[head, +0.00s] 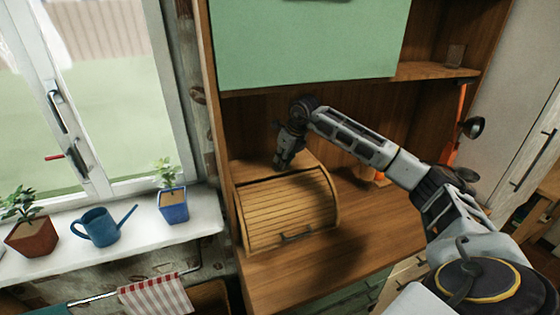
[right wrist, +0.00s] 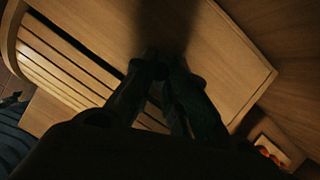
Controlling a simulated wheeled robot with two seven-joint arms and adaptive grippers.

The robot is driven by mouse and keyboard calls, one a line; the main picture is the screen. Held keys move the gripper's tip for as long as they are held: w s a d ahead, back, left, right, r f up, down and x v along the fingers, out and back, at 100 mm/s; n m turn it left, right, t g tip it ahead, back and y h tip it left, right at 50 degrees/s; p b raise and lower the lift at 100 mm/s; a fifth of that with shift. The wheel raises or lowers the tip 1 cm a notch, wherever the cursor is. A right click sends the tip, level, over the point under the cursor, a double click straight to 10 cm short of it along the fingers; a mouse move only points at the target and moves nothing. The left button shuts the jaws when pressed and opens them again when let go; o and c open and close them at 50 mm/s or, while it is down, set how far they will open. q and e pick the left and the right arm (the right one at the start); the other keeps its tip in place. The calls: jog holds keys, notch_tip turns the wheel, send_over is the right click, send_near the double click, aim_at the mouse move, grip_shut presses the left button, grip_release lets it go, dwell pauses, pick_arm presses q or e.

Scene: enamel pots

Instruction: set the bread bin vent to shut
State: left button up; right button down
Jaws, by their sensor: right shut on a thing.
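The wooden bread bin (head: 287,210) stands on the counter, its slatted roll front down and a dark handle (head: 297,237) low on it. My right gripper (head: 283,165) points down at the bin's top, near its back edge. In the right wrist view its two dark fingers (right wrist: 163,66) are close together over the plain top board (right wrist: 222,62), beside the slats (right wrist: 65,65). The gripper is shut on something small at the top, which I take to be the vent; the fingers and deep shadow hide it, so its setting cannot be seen. My left gripper is not in view.
A green cupboard door (head: 305,40) hangs above. A blue watering can (head: 102,227) and potted plants stand on the windowsill at left. A striped towel (head: 155,298) hangs on a rail below.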

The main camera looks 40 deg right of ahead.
jog(key=shift+d, duration=0.15)
jog(key=c, duration=1.6)
grip_release()
jog(key=shift+o, duration=1.2)
jog(key=shift+d, duration=0.1)
jog(key=shift+s+r, duration=0.15)
jog(key=shift+r, duration=0.3)
jog(key=shift+s+d, duration=0.3)
jog(key=shift+s, duration=1.55)
jog(key=shift+s+d, duration=0.35)
jog(key=shift+s, duration=1.45)
jog(key=shift+s+d, duration=0.3)
jog(key=shift+s, duration=1.55)
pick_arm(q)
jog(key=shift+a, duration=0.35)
pick_arm(e)
jog(key=shift+s, duration=0.45)
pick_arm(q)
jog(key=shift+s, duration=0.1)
pick_arm(e)
jog(key=shift+s, duration=0.1)
